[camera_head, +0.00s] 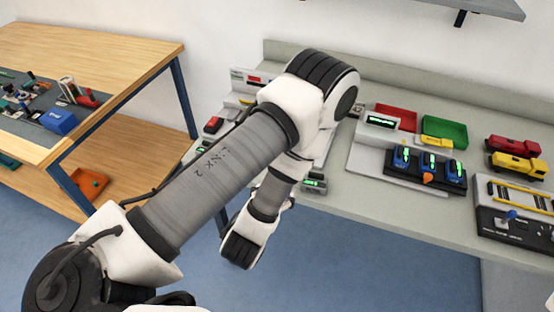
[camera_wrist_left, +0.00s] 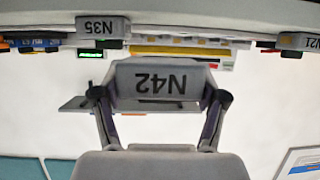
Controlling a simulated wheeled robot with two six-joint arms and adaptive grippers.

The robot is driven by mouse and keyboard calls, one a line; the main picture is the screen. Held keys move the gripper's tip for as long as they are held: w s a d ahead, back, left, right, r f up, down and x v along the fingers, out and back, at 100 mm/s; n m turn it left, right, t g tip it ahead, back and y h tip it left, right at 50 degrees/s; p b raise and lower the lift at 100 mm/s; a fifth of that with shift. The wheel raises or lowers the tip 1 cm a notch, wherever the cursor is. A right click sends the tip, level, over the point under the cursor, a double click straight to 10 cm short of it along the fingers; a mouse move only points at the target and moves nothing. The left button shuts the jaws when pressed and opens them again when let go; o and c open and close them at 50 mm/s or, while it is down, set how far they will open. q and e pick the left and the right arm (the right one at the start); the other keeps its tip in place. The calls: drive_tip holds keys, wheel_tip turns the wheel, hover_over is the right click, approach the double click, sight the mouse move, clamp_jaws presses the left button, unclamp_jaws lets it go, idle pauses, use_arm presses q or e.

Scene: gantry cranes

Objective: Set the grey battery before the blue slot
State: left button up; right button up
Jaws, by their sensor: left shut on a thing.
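In the left wrist view, which is upside down, my left gripper (camera_wrist_left: 160,100) is shut on a grey block marked N42, the grey battery (camera_wrist_left: 155,85). The block lies between the fingers, with its marked face towards the camera. In the head view my left arm reaches over to the bench and bends down; its fingers and the battery are hidden there. A black rack (camera_head: 462,186) on the bench holds blue units (camera_head: 401,158) with green displays. An orange pointer (camera_head: 427,178) sits at its front. I cannot tell which part is the blue slot. My right gripper is out of view.
The grey bench (camera_head: 345,200) holds a red tray (camera_head: 396,117), a green tray (camera_head: 446,132), yellow and red trucks (camera_head: 517,164) and a control box (camera_head: 510,222). A wooden table (camera_head: 120,50) stands at left. Grey blocks marked N35 (camera_wrist_left: 103,27) and N21 (camera_wrist_left: 298,41) show in the wrist view.

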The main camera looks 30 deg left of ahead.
use_arm(q)
drive_tip(key=s+d+p, duration=0.2)
drive_tip(key=s+d, duration=0.1)
drive_tip(key=s, duration=0.1)
drive_tip(key=w+d+m+h+b, duration=0.1)
drive_tip(key=w, duration=0.2)
drive_tip(key=w+d+m+h+b, duration=0.1)
drive_tip(key=w+d, duration=0.1)
drive_tip(key=w, duration=0.2)
drive_tip(key=w+d+r+h+b, duration=0.1)
drive_tip(key=w+d+b, duration=0.1)
drive_tip(key=w, duration=0.2)
drive_tip(key=shift+m+t, duration=0.3)
drive_tip(key=shift+m, duration=0.1)
drive_tip(key=shift+f+h, duration=0.3)
drive_tip(key=shift+s, duration=0.1)
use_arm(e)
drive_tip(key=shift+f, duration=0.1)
use_arm(q)
drive_tip(key=shift+d, duration=0.1)
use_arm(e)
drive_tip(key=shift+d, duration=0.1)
